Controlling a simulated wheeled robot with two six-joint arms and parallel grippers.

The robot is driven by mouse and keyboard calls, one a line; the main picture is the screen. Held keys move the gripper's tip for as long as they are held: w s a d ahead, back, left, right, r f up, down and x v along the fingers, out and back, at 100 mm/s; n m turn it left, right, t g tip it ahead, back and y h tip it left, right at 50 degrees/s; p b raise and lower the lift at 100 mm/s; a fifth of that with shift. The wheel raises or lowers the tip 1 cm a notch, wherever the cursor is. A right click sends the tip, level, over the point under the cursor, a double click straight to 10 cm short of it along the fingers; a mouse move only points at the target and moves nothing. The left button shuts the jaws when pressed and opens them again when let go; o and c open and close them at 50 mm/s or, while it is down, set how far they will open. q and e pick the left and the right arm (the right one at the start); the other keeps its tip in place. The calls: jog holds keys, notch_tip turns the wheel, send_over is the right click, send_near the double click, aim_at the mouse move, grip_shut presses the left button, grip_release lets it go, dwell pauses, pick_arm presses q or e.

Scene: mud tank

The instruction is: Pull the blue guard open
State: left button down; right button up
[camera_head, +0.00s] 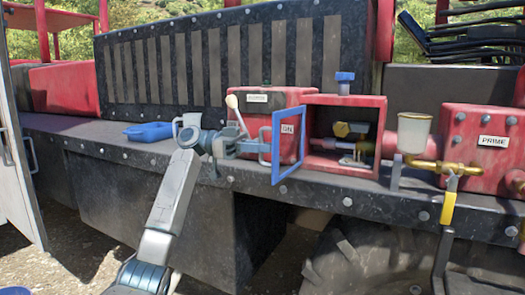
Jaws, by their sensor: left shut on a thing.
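The blue guard (275,168) is a rectangular blue frame at the left side of the opening of a red box (345,100). It stands swung out towards me, so the opening shows uncovered. Inside the box a yellow-brown knob or valve (342,129) shows. My left gripper (260,146) is at the guard's left side, shut on its small grey handle (264,156). The fingers partly hide the handle. My right gripper is not in view.
A red box with a switch lever (232,102) stands behind the guard. A blue tray-like thing (148,132) and a light mug-like thing (188,124) sit on the dark ledge (80,128) to the left. A red PRIME unit (475,165) with brass pipes stands right.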

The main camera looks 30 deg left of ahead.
pick_arm(q)
jog(key=shift+a, duration=0.1)
dwell(0.3)
jog(key=c, duration=1.6)
grip_release()
